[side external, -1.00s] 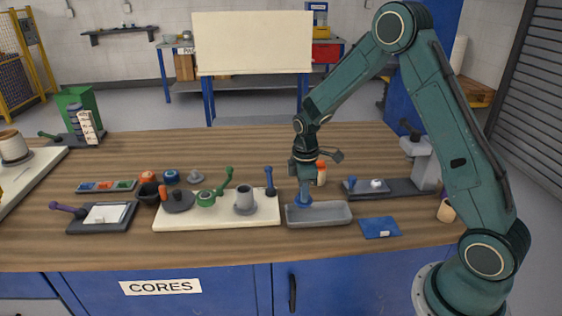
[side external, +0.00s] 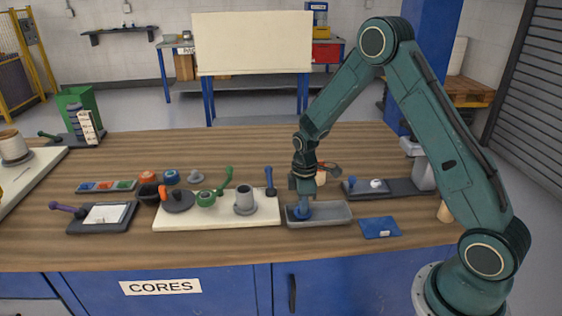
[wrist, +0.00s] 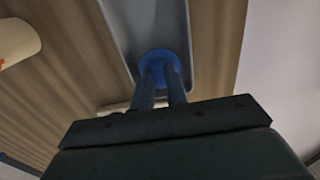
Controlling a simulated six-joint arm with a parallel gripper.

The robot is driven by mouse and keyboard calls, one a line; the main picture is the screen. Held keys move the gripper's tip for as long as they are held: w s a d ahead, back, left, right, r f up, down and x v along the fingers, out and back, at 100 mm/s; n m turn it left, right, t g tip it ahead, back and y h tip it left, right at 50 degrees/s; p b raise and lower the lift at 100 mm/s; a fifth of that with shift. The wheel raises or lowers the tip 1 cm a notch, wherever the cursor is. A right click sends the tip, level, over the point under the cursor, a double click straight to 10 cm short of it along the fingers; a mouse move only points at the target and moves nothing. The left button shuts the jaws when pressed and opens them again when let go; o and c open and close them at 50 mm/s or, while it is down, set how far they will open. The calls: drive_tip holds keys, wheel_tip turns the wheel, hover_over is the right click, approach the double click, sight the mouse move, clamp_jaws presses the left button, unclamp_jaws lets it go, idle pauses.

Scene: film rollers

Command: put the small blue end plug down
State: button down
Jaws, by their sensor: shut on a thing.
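The small blue end plug (side external: 302,211) is in my gripper (side external: 302,205), low inside the left part of the grey tray (side external: 335,222). In the wrist view the round blue plug (wrist: 160,62) shows between the two fingertips (wrist: 161,84), over the floor of the tray (wrist: 201,50). The gripper is shut on the plug. I cannot tell whether the plug touches the tray floor.
A cream board (side external: 220,218) with a grey cylinder (side external: 244,201) and a blue-handled peg stands just left of the tray. A blue cloth (side external: 380,228) lies to its right. A dark fixture (side external: 395,187) stands behind right. The front table edge is clear.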

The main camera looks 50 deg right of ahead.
drive_tip(key=c, duration=1.4)
unclamp_jaws()
wheel_tip(320, 180, up, 12)
drive_tip(key=shift+r, duration=0.15)
drive_tip(key=s+a+r+m+t, duration=0.2)
drive_tip(key=s+a+r, duration=0.1)
drive_tip(key=s+r, duration=0.35)
drive_tip(key=s+a+r+m+t, duration=0.1)
drive_tip(key=s+a+r+m, duration=0.15)
drive_tip(key=s+r, duration=0.35)
drive_tip(key=s+a+r+m+t, duration=0.1)
drive_tip(key=s+a+m, duration=0.1)
drive_tip(key=s, duration=0.4)
drive_tip(key=s+a+r+m+t, duration=0.1)
drive_tip(key=s+a+r+m, duration=0.1)
drive_tip(key=s, duration=0.4)
drive_tip(key=shift+s+r+t, duration=0.25)
drive_tip(key=shift+t, duration=0.15)
